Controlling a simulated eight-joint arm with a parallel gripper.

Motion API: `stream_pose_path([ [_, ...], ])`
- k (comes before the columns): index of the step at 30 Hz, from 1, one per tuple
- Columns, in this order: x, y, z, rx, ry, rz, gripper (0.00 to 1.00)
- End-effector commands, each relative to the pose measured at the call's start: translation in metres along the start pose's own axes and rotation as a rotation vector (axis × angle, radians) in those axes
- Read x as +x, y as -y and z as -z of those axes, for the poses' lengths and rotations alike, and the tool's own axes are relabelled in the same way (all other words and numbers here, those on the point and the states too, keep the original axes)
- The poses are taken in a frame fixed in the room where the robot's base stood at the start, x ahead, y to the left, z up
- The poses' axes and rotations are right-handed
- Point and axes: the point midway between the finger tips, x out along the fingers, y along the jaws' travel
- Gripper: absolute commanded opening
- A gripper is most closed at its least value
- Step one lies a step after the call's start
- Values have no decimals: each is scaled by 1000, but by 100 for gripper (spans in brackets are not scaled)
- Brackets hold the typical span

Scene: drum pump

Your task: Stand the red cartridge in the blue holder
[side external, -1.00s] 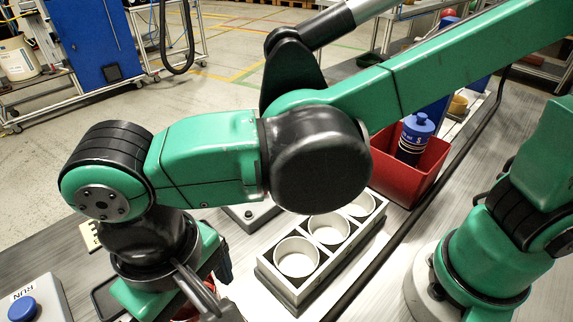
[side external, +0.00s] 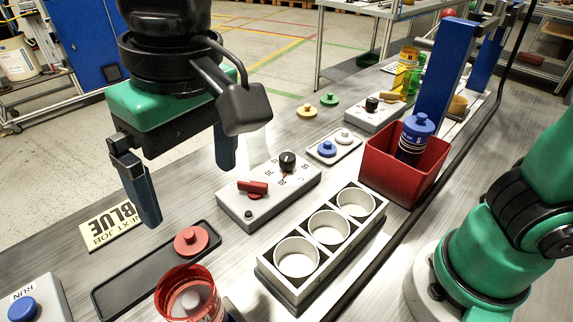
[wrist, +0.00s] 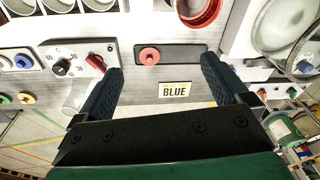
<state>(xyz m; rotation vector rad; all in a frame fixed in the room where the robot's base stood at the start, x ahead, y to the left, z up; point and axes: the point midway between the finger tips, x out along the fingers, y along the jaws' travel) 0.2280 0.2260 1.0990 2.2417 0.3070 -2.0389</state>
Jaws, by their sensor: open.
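An open, round red container (side external: 186,293), which may be the red cartridge, stands upright at the bottom edge of the side view. It also shows at the top of the wrist view (wrist: 199,10). A red knobbed cap (side external: 191,240) lies apart from it on a dark tray (side external: 120,286). My gripper (side external: 188,195) is open and empty, pointing down above the bench behind that tray. In the wrist view the red cap (wrist: 149,56) lies beyond the gap between my fingers (wrist: 161,66). I cannot make out a clearly blue holder.
A pale rack (side external: 322,243) has three empty round wells. A red bin (side external: 375,165) holds a blue-capped bottle (side external: 416,130). A grey control box (side external: 268,195) stands beside my gripper. A sign (side external: 108,228) reads "NEXT JOB BLUE". Blue and white caps lie on a small tray (side external: 352,142).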

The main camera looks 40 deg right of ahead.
Motion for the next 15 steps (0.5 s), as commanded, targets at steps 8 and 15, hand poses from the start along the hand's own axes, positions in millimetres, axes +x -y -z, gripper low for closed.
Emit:
stream_pose_path([
  [8,43,-168,0,143,-358,-21,94],
  [15,66,-229,-25,180,-515,-129,94],
])
